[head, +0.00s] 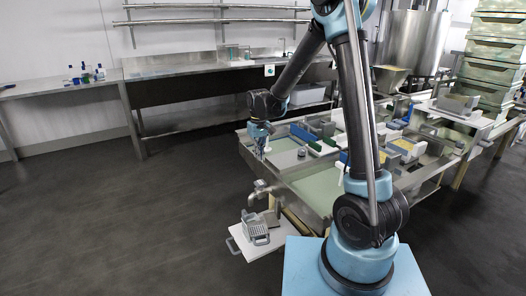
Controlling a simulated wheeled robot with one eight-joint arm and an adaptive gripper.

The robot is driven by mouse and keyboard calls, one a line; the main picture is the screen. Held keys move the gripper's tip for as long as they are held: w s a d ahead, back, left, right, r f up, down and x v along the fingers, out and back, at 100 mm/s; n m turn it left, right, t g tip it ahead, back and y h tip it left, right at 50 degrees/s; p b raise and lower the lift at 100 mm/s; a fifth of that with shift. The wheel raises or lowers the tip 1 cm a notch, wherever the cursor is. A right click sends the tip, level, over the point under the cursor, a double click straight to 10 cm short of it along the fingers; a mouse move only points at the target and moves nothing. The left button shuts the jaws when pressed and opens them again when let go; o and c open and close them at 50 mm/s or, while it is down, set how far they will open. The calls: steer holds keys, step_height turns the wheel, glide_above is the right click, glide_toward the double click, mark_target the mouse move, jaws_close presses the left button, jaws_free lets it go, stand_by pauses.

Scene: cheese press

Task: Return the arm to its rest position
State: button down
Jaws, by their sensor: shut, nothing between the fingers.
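My arm rises from its blue base in the head view, bends at the top and reaches down to the left. My gripper (261,149) hangs at its end, pointing down, over the left end of the steel press table (310,186). The gripper is small in the picture; its fingers look shut and I see nothing held in them. Whether the fingertips touch anything below cannot be told. Part of the table is hidden behind my arm.
A grey basket (255,228) stands on a white board (238,243) low in front of the table. Moulds and blocks crowd the table's right part. Green crates (494,55) are stacked at the right. A steel bench (170,72) lines the back wall. The left floor is clear.

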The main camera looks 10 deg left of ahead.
steer(key=s+d+r+m, duration=0.1)
steer(key=s+d+r, duration=0.25)
steer(key=d, duration=0.35)
steer(key=s+d+r+m+t, duration=0.1)
steer(key=s+d+r, duration=0.25)
steer(key=d, duration=0.35)
steer(key=s+d+r+m, duration=0.1)
steer(key=s+d+r, duration=0.25)
steer(key=d, duration=0.35)
steer(key=s+d+f+m, duration=0.2)
steer(key=s+d, duration=0.4)
steer(key=s, duration=0.3)
steer(key=s+d+f+m+t, duration=0.1)
steer(key=s+d+f+m, duration=0.1)
steer(key=s+d, duration=0.5)
steer(key=shift+s+f, duration=0.35)
steer(key=shift+s, duration=0.8)
